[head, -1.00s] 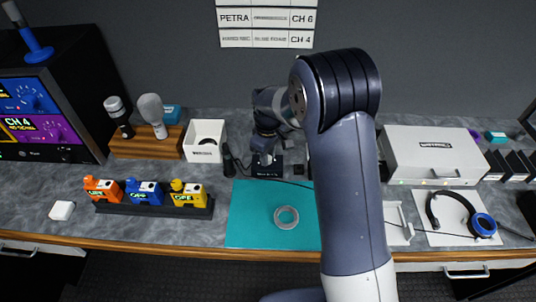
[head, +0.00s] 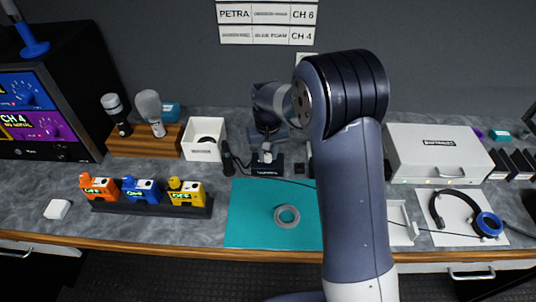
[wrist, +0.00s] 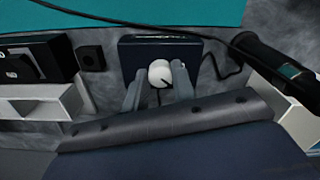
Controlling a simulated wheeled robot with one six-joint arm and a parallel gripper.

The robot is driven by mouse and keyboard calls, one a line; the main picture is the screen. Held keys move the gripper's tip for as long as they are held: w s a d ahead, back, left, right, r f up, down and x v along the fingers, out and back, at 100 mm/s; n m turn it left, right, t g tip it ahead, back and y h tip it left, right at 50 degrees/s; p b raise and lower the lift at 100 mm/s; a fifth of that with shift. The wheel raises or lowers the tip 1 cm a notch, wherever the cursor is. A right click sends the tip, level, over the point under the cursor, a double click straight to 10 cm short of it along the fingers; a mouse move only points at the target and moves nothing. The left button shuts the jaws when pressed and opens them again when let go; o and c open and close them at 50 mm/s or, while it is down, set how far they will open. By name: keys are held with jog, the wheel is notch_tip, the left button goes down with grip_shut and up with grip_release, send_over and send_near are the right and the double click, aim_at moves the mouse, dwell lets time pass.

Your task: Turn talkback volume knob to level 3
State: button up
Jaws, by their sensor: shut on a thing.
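The talkback box is a small dark box (head: 267,170) on the worktop behind the teal mat; it also shows in the wrist view (wrist: 160,48). Its round white knob (wrist: 158,69) sits on the box, with a short dark pointer line on it. My gripper (head: 266,155) is over the box from above. In the wrist view my gripper (wrist: 159,78) has one finger on each side of the knob and is shut on it. The level marks around the knob are too small or hidden to read.
A dark cable runs from the box across the teal mat (head: 245,215), where a grey tape ring (head: 287,216) lies. A dark handheld microphone (head: 227,158) and a white bin (head: 204,139) stand left of the box. A small dark block (wrist: 90,58) is beside it.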

aim_at(267, 156)
jog(key=m, duration=0.5)
jog(key=shift+m+b, duration=0.3)
jog(key=shift+b, duration=0.1)
jog(key=shift+a+m, duration=0.1)
jog(key=shift+m, duration=2)
jog(key=o, duration=1)
jog(key=shift+r, duration=0.1)
notch_tip(267, 156, up, 11)
jog(key=b, duration=0.1)
jog(key=shift+f, duration=0.2)
